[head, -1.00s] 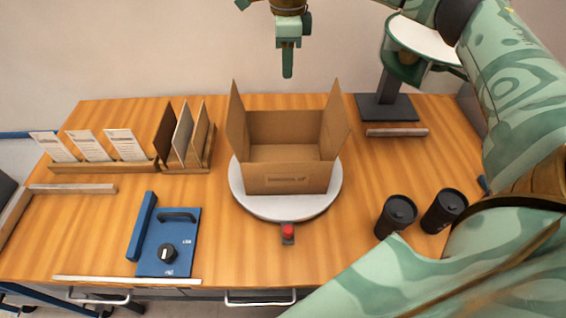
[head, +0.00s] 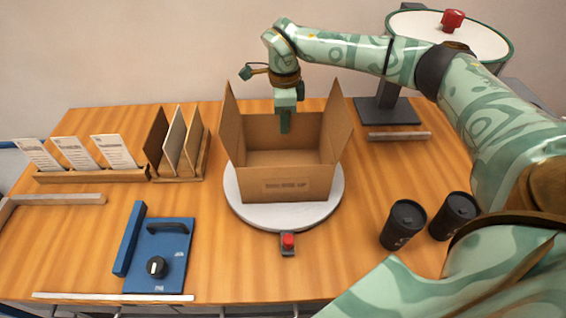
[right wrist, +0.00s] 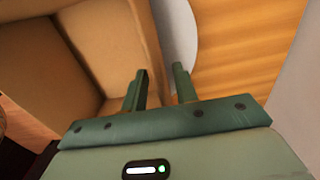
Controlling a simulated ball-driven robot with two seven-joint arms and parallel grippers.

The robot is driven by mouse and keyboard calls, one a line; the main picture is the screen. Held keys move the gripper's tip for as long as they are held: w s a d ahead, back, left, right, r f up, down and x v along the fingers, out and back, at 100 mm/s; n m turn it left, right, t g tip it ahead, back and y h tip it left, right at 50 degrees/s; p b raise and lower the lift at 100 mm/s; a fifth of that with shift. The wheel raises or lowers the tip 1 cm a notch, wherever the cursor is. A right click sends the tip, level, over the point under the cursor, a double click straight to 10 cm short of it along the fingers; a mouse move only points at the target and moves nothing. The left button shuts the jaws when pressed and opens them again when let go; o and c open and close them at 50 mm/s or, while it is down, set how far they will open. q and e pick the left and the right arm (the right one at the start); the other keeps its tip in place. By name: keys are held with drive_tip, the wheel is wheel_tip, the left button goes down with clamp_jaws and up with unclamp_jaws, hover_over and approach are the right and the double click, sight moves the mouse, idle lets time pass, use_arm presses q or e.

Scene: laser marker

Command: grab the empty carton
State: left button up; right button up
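The empty carton (head: 285,190) is an open brown cardboard box with its side flaps raised. It stands on a round white turntable (head: 240,207) in the middle of the table. My right gripper (head: 285,125) points down at the carton's back wall, and one finger shows in front of that wall. In the right wrist view the two fingers (right wrist: 161,88) are apart. One is on the carton's inner side and the other on its outer side, with the wall edge (right wrist: 150,50) between them. Contact with the wall cannot be told. My left gripper is not in view.
A red button (head: 288,242) sits in front of the turntable. Two dark cups (head: 403,224) stand at right. A blue device (head: 160,255) and card holders (head: 92,174) are at left. A round white-topped stand (head: 400,22) with a red object (head: 452,20) is at back right.

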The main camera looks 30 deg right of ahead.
drive_tip(key=shift+f, duration=0.6)
clamp_jaws()
idle(0.9)
